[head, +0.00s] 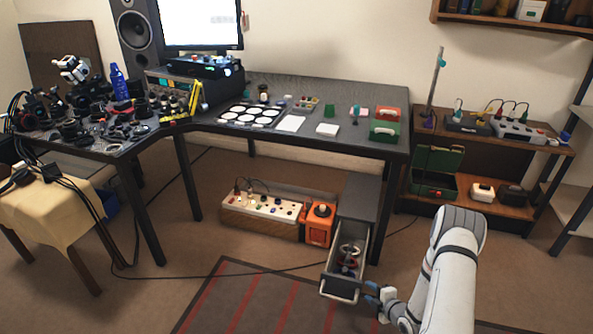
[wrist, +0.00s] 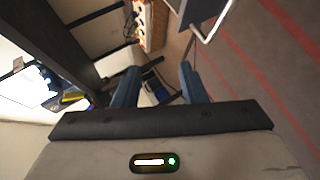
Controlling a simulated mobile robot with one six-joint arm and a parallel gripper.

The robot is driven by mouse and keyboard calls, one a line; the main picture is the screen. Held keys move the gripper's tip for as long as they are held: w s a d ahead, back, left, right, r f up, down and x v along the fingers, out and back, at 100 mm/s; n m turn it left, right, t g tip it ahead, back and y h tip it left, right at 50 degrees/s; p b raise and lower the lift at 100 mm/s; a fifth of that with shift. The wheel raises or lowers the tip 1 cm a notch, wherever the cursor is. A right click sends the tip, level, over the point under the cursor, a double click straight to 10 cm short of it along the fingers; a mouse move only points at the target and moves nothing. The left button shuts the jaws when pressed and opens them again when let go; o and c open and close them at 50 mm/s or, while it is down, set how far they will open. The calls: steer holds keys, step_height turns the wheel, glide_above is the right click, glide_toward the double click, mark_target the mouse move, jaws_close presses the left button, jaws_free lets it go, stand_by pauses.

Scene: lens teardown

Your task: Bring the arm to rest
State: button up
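My gripper (head: 374,299) is at the lower right of the head view, low in front of the desk and just right of an open drawer (head: 341,284). In the wrist view my gripper (wrist: 157,80) shows two blue fingers standing apart with nothing between them. It touches nothing that I can see. My white arm (head: 447,275) reaches in from the bottom right edge. The drawer is pulled out of the grey cabinet under the desk and holds a few round parts, one reddish. In the wrist view the drawer handle (wrist: 209,20) shows at the top, beyond the fingers.
The dark desk (head: 370,148) carries lens parts, trays and a monitor (head: 202,22). Under it stand a long box with a power strip (head: 262,206) and an orange box (head: 319,224). A shelf (head: 553,146) with a green case (head: 437,170) stands right. Striped rug (head: 250,300) is clear.

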steer(key=w+d+r+m+g+h+p, duration=0.1)
steer(key=w+r+m+h+p, duration=0.1)
steer(key=r, duration=0.8)
steer(key=w+d+r+m+g+h+p, duration=0.1)
steer(key=w+r+m+h, duration=0.15)
steer(key=r, duration=0.75)
steer(key=s+a+r+m+g+h+p, duration=0.1)
steer(key=s+r+m, duration=0.1)
steer(key=r, duration=0.6)
steer(key=s+a+r+m+g+h+p, duration=0.1)
steer(key=s+r+m+p, duration=0.15)
steer(key=r, duration=0.55)
steer(key=s+a+r+m+g+p, duration=0.2)
steer(key=s+a+r+m, duration=0.3)
steer(key=s+r, duration=0.6)
steer(key=s+a+r+m+g+y+p, duration=0.1)
steer(key=s+a+r+m, duration=0.4)
steer(key=s+r, duration=0.5)
steer(key=s+m+g+p, duration=0.1)
steer(key=s+p, duration=0.1)
steer(key=s, duration=0.5)
steer(key=shift+a+r+g, duration=0.3)
steer(key=shift+r+g, duration=0.1)
steer(key=shift+y, duration=0.25)
steer(key=shift+s, duration=0.1)
